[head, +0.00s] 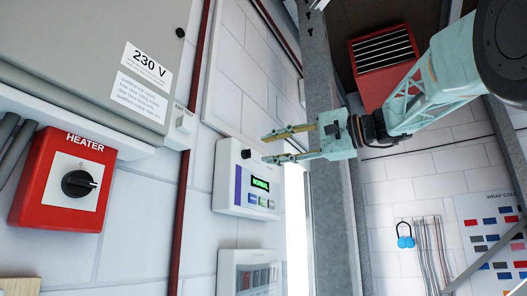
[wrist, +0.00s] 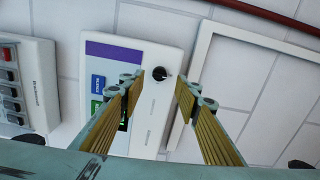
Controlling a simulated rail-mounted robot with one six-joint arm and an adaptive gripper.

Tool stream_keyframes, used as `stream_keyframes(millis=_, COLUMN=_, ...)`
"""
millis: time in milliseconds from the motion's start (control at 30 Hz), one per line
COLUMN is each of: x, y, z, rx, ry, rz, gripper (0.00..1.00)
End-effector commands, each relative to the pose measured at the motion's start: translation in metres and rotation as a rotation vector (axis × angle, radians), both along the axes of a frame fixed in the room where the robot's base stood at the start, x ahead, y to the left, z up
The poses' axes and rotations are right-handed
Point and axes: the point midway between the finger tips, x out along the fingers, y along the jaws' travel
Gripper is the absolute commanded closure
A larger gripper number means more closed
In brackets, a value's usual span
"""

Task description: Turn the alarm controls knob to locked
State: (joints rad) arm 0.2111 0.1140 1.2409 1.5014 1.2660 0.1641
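The alarm controls panel (head: 228,177) is a white wall box with a purple strip and a green display reading NORMAL in the head view. In the wrist view the panel (wrist: 150,112) lies beyond the fingers and the knob (wrist: 159,73) shows between the fingertips, touching neither as far as I can see. My gripper (head: 266,149) is open and empty, in front of the knob, pointing at the wall. The wrist view also shows my gripper (wrist: 157,88). The knob's markings are too small to read.
A red heater box (head: 38,190) with a black rotary switch is at the left, below a grey 230 V cabinet (head: 90,40). A white breaker box (head: 228,270) is below the panel. A steel post (head: 330,200) stands right of the panel.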

Motion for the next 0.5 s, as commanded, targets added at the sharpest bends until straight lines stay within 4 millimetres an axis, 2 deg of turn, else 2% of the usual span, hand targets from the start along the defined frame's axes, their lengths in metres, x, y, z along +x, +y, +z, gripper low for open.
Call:
stream_keyframes(millis=300, x=-0.015, y=-0.028, z=0.0, rx=0.0, ry=0.0, rz=-0.003, gripper=0.7)
stream_keyframes(millis=500, x=-0.021, y=-0.038, z=0.0, rx=0.0, ry=0.0, rz=-0.001, gripper=0.7)
